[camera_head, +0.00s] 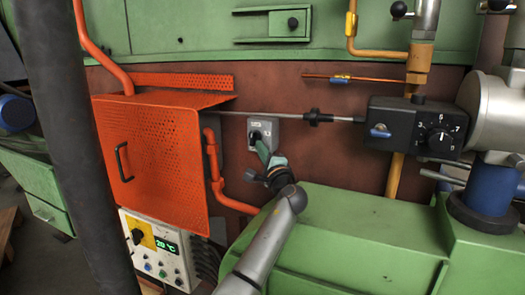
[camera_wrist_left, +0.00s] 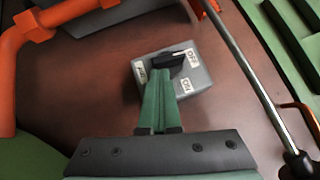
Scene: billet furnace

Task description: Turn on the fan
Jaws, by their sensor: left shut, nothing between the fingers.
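A small grey switch box (camera_head: 265,124) is mounted on the brown wall in the middle of the head view. It carries a black rotary knob (camera_wrist_left: 172,59), with ON and OFF labels in the left wrist view. The knob's white mark points towards the OFF label (camera_wrist_left: 192,57). My left gripper (camera_head: 262,148) is shut with nothing between its green fingers. Its tips are right at the knob, just below it in the picture; I cannot tell whether they touch it. No fan can be clearly made out. My right gripper is not in view.
An orange perforated guard (camera_head: 155,145) and orange pipe (camera_head: 214,165) stand left of the switch. A thin metal rod (camera_head: 270,115) crosses close by to a black dial box (camera_head: 417,128) at right. A panel reading 20 °C (camera_head: 158,249) is lower left; green casing (camera_head: 360,235) lies below.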

